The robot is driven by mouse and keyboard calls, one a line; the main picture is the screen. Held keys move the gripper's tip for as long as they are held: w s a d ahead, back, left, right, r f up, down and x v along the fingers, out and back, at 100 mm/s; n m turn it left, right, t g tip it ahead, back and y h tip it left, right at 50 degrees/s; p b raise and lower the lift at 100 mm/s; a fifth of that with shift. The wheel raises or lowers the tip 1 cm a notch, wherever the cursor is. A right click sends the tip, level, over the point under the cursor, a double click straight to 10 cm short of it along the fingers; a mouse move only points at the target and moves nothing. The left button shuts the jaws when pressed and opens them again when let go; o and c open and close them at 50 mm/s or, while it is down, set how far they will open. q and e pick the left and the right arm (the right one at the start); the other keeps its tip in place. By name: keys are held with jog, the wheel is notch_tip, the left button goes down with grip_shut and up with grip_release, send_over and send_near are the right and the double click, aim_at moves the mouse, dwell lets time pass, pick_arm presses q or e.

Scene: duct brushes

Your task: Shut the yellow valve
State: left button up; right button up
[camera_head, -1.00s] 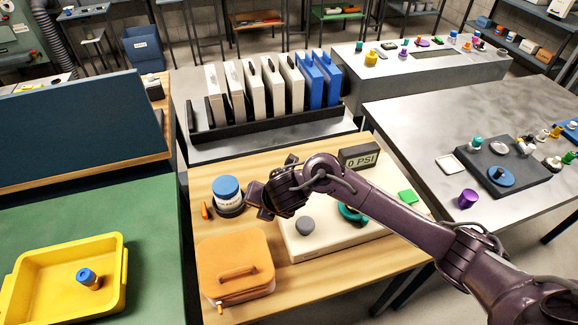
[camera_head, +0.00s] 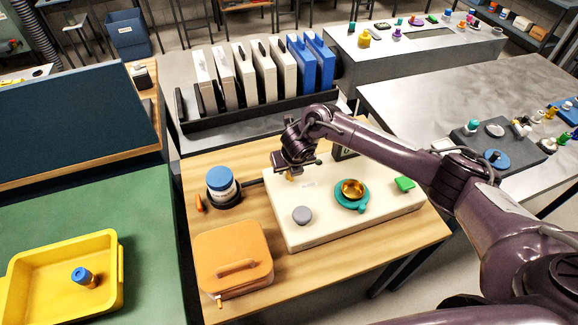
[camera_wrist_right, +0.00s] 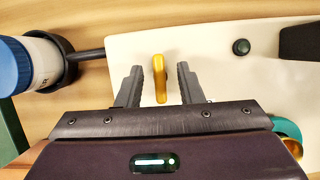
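The yellow valve is a narrow yellow handle on the cream board (camera_head: 330,222). In the right wrist view the valve (camera_wrist_right: 160,80) stands lengthwise between the two fingers of my right gripper (camera_wrist_right: 158,72). The fingers are open, with a gap on each side of the handle. In the head view only a little of the valve (camera_head: 291,177) shows beneath my right gripper (camera_head: 289,168), at the board's back left. My left gripper is not in view.
The board also carries a grey knob (camera_head: 302,215), a teal ring around a gold part (camera_head: 352,188) and a green block (camera_head: 404,184). A blue-lidded jar (camera_head: 220,183) stands left of the gripper. An orange case (camera_head: 233,262) lies in front. The dark display is mostly hidden behind my arm.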

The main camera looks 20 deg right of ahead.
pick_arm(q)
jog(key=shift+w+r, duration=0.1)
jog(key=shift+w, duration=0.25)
pick_arm(e)
grip_shut()
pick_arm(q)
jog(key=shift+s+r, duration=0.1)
pick_arm(e)
jog(key=m+h+p, duration=0.1)
jog(key=m+p, duration=0.1)
jog(key=m, duration=0.1)
jog(key=shift+a+r+m, duration=0.1)
jog(key=shift+m, duration=0.3)
jog(key=m+h+p, duration=0.1)
jog(key=m, duration=0.1)
jog(key=m+g+h+p, duration=0.1)
jog(key=m+p, duration=0.1)
jog(key=m, duration=0.1)
jog(key=m+g+h+p, duration=0.1)
jog(key=m, duration=0.3)
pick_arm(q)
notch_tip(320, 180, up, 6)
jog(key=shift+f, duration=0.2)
pick_arm(e)
jog(key=m+g, duration=0.1)
jog(key=m, duration=0.1)
jog(key=m+g, duration=0.1)
jog(key=m, duration=0.1)
jog(key=shift+f+m+h, duration=0.2)
jog(key=shift+m+h, duration=0.1)
